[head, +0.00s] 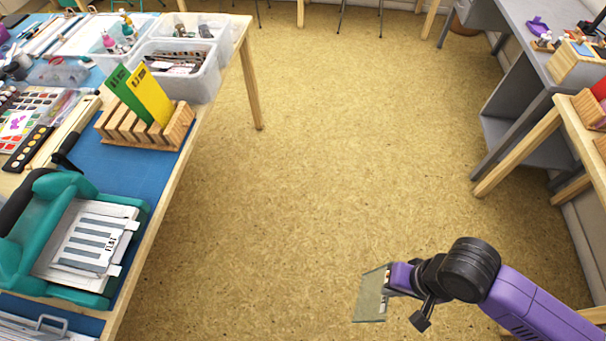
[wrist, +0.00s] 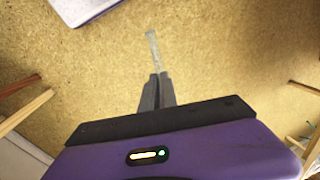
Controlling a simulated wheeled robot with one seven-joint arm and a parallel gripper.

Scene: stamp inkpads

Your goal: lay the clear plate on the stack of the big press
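My gripper (head: 391,281) is out over the open floor at the lower right of the head view. It is shut on the clear plate (head: 371,296), a thin greenish see-through sheet that hangs roughly upright. In the wrist view the gripper (wrist: 156,78) pinches the plate (wrist: 152,48), which shows nearly edge-on. The big press (head: 28,232) is a teal machine with a dark roller on the left table. Its stack (head: 88,240) has a white top with grey stripes and a label. The gripper and plate are well to the right of the press, apart from it.
The left table has a blue mat (head: 140,162), a wooden rack (head: 150,128) with green and yellow cards, and clear bins (head: 180,66). A metal-handled item (head: 42,326) lies at the near left. A grey desk (head: 510,110) stands right. Floor between is clear.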

